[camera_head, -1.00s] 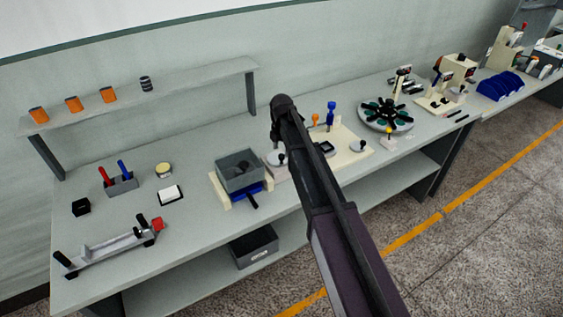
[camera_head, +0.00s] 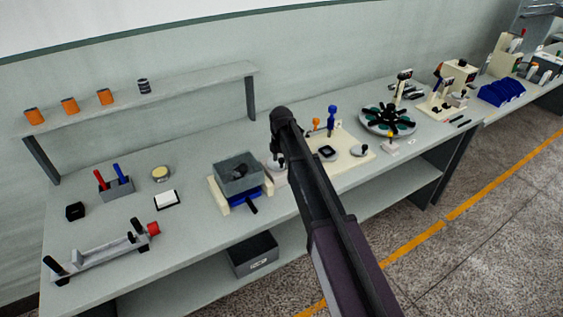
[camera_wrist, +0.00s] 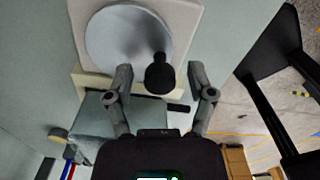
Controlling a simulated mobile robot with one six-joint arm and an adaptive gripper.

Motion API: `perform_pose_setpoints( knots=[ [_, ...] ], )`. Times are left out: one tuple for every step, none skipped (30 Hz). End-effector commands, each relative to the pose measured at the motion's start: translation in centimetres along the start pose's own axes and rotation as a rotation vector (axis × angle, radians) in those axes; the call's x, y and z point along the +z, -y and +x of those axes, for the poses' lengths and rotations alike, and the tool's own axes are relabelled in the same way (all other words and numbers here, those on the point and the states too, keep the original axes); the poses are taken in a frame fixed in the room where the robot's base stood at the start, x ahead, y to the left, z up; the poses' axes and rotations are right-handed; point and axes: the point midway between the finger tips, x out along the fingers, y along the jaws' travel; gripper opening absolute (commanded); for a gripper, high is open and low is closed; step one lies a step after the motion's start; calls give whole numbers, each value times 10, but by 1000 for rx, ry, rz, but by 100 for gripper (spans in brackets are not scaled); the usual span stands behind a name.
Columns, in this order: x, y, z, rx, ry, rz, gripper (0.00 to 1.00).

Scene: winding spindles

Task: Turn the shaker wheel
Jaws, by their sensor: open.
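A round grey wheel (camera_wrist: 112,38) with a black knob (camera_wrist: 159,76) near its rim sits on a pale square plate (camera_wrist: 190,18) in the wrist view. I take it for the shaker wheel. My gripper (camera_wrist: 160,72) is open, with a finger on either side of the knob in the wrist view. I cannot tell whether a finger touches it. In the head view the fingers are hidden by my arm.
A cream board with blue and orange knobs (camera_head: 332,118) stands right of my arm. Beyond it is a round carousel (camera_head: 370,127) with black parts. A pen holder (camera_head: 116,189) and a grey fixture (camera_head: 100,262) stand at the left. A bin (camera_head: 253,255) sits on the lower shelf.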

Motion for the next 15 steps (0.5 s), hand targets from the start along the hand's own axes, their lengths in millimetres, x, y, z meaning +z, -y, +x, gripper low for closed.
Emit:
perform_pose_setpoints(
  knots=[
    [0, 0, 0, 0, 0, 0, 64],
    [0, 0, 0, 0, 0, 0, 55],
    [0, 0, 0, 0, 0, 0, 43],
    [0, 0, 0, 0, 0, 0, 34],
    [0, 0, 0, 0, 0, 0, 26],
    [0, 0, 0, 0, 0, 1, 14],
    [1, 1, 0, 0, 0, 1, 5],
    [1, 1, 0, 0, 0, 1, 0],
    [1, 1, 0, 0, 0, 1, 0],
    [1, 1, 0, 0, 0, 1, 0],
    [1, 1, 0, 0, 0, 2, 0],
    [1, 1, 0, 0, 0, 2, 0],
    [1, 1, 0, -1, 0, 2, 0],
    [1, 1, 0, -1, 0, 3, 0],
    [1, 1, 0, -1, 1, 5, 0]
  ],
)
